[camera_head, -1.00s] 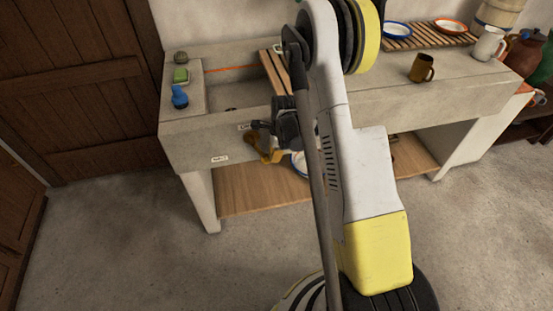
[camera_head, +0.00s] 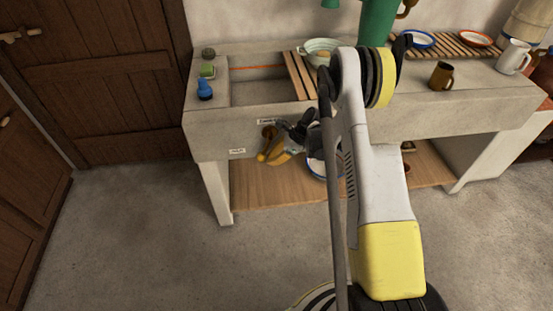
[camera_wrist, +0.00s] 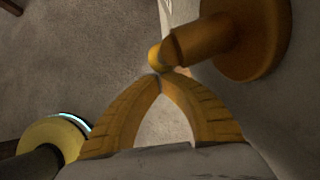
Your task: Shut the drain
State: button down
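The stone sink (camera_head: 262,92) is set in the counter. A brass handle (camera_head: 268,131) sits on its front face under a small label (camera_head: 266,121) too small to read surely. In the wrist view the handle is a round base (camera_wrist: 262,45) with a short lever (camera_wrist: 200,40) ending in a ball (camera_wrist: 158,57). My gripper (camera_head: 264,157) is at the front of the sink, just below the handle. In the wrist view the yellow fingertips of my gripper (camera_wrist: 161,77) meet right at the ball, touching or nearly touching it. Nothing shows between the fingers. The drain hole is not visible.
A second label (camera_head: 237,151) is lower left on the sink. A blue bottle (camera_head: 205,90) and green sponge (camera_head: 208,71) stand on the left ledge. A wooden rack (camera_head: 299,75) and bowl (camera_head: 321,48) are at the sink's right. A mug (camera_head: 441,75) stands farther right. Floor in front is clear.

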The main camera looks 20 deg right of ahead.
jog(key=shift+w+a, duration=0.1)
jog(key=shift+a, duration=0.45)
dwell(0.4)
